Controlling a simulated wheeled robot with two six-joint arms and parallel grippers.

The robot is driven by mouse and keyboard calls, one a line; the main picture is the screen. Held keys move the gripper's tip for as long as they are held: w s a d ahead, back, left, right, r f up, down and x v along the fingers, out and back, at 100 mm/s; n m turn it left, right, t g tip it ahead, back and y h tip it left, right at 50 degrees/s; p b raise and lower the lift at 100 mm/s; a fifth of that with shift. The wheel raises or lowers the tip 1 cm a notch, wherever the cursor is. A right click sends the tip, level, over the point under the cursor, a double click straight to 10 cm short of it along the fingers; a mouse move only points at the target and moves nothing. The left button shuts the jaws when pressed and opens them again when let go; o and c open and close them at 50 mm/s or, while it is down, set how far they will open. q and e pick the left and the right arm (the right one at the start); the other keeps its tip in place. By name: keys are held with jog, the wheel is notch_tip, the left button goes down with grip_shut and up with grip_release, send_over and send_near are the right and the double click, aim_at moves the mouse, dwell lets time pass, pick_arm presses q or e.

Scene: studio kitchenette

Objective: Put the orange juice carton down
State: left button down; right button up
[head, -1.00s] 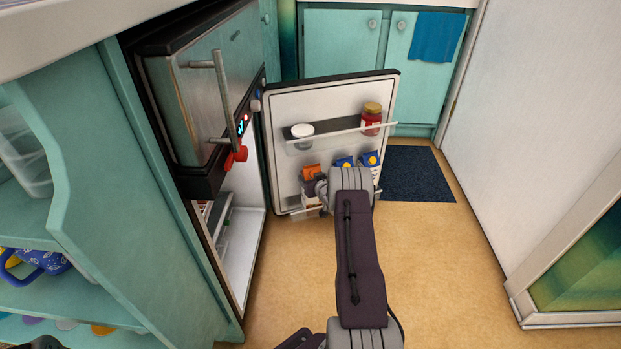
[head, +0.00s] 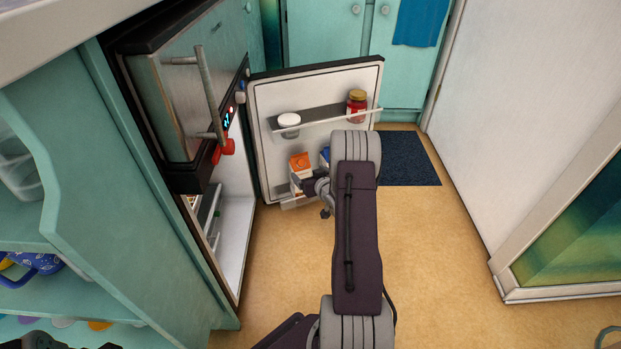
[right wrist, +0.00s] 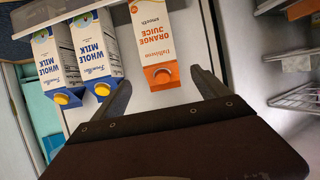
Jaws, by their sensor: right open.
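The orange juice carton (head: 299,162), white with an orange top and cap, stands in the lower bin of the open fridge door. It also shows in the right wrist view (right wrist: 155,45), apparently upright beside the milk cartons. My right gripper (right wrist: 162,84) is open, with one finger on each side of the carton's top end and a visible gap on both sides. In the head view my right gripper (head: 308,185) is at the carton's near side, partly hidden by my wrist. The carton's lower part is mostly hidden there. My left gripper is not recognisable in these frames.
Two whole milk cartons (right wrist: 75,55) stand beside the juice. The fridge door's upper shelf (head: 320,123) holds a red jar (head: 356,106) and a white-lidded tub (head: 289,122). The fridge interior (head: 232,215) is open at left.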

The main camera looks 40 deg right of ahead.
jog(key=s+a+r+n+g+y, duration=0.1)
jog(key=s+a+g, duration=0.2)
jog(key=a, duration=0.6)
jog(key=s+a+n+g+y, duration=0.1)
jog(key=s+a+g, duration=0.2)
jog(key=a, duration=0.5)
pick_arm(q)
jog(key=shift+f+b, duration=0.3)
jog(key=shift+f, duration=0.55)
pick_arm(e)
jog(key=s+a+r+n+g+y, duration=0.1)
jog(key=s+a+g, duration=0.4)
jog(key=s+a, duration=0.9)
jog(key=s+y, duration=0.1)
jog(key=s, duration=0.3)
jog(key=shift+a+g, duration=0.2)
jog(key=shift+g, duration=0.2)
jog(key=shift+s+r, duration=0.1)
